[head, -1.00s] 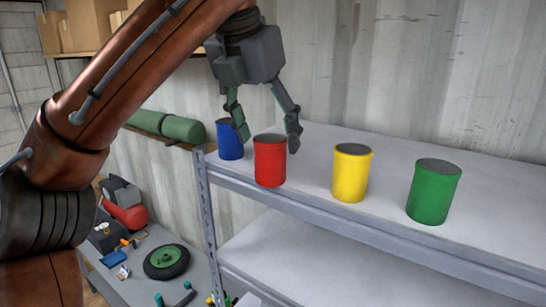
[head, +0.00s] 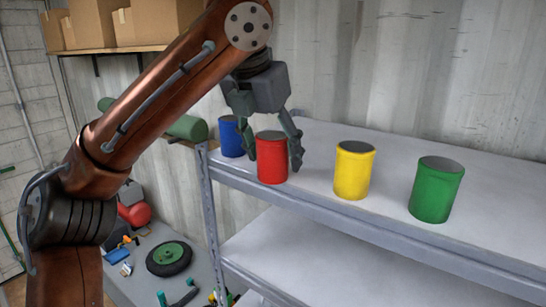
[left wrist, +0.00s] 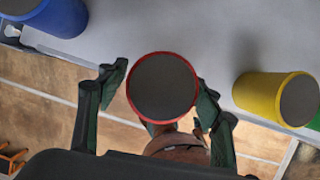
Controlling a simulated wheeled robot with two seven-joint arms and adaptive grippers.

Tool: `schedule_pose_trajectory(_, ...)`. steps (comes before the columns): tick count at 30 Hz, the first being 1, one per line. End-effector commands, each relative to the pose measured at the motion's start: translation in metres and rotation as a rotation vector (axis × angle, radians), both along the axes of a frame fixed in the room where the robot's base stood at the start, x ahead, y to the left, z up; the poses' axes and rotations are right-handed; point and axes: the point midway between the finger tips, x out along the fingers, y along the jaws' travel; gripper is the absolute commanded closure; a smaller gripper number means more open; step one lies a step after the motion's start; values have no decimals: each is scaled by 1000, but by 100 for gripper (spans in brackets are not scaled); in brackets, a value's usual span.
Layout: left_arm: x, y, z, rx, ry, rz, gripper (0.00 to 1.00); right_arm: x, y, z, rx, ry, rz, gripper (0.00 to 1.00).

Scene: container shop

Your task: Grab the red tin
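The red tin (head: 272,170) stands upright near the front left edge of the upper shelf. My left gripper (head: 273,156) reaches down over it from above, with one finger on each side. In the left wrist view the red tin (left wrist: 163,87) shows from its dark top, between the fingers of my left gripper (left wrist: 163,82). The fingers are open; a small gap shows on the left side. The right finger is very close to the tin, and I cannot tell if it touches. My right gripper is not in view.
A blue tin (head: 230,136) stands just behind and left of the red one. A yellow tin (head: 353,172) and a green tin (head: 436,190) stand to the right on the grey shelf (head: 400,150). A lower workbench (head: 150,285) holds a wheel (head: 169,258).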

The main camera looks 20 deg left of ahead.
Motion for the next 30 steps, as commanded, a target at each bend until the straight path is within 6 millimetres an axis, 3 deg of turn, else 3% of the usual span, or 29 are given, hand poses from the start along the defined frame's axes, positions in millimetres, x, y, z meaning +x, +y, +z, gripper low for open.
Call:
schedule_pose_trajectory(21, 0, 0, 0, 0, -1, 0, 90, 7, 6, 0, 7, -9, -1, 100)
schedule_pose_trajectory(30, 0, -1, 2, -1, -1, -1, 90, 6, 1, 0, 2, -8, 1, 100)
